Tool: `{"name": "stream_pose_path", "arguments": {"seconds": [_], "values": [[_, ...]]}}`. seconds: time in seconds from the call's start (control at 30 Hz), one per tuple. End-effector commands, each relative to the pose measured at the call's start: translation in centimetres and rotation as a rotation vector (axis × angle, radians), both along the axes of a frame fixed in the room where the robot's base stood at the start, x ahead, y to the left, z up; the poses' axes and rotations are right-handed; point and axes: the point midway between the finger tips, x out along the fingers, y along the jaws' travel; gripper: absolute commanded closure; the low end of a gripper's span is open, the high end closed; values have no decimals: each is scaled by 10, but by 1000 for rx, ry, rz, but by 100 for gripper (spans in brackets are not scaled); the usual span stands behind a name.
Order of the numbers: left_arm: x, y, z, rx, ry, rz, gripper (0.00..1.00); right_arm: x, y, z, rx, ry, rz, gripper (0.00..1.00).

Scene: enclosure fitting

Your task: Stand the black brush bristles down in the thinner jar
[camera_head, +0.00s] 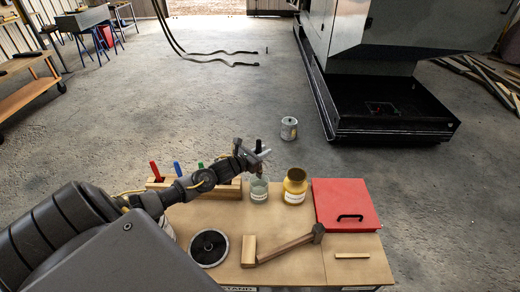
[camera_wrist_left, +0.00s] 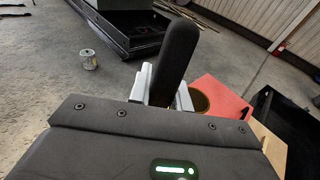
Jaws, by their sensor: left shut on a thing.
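My left gripper (camera_head: 260,154) is shut on the black brush (camera_head: 258,146), just above the thinner jar. In the left wrist view the black handle (camera_wrist_left: 178,58) stands up between the two pale fingers (camera_wrist_left: 164,92). The thinner jar (camera_head: 259,191) is clear glass with a pale label and stands on the bench. The lower end of the brush is small and partly hidden by the gripper, so I cannot tell whether the bristles are inside the jar's mouth. My right gripper is not in view.
A yellow-brown jar (camera_head: 295,187) stands close to the right, beside a red case (camera_head: 344,204). A wooden rack (camera_head: 229,190) with red, blue and green handles is on the left.

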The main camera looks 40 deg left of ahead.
Motion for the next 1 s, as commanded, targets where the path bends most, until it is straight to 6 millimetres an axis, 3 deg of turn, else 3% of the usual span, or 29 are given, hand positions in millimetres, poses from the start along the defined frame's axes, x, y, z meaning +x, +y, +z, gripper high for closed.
{"name": "stream_pose_path", "arguments": {"seconds": [0.6, 1.0], "values": [[0, 0, -57, 1, 0, 0, 100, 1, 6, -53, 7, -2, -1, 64], [0, 0, -84, 1, 0, 0, 100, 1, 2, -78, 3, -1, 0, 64]]}}
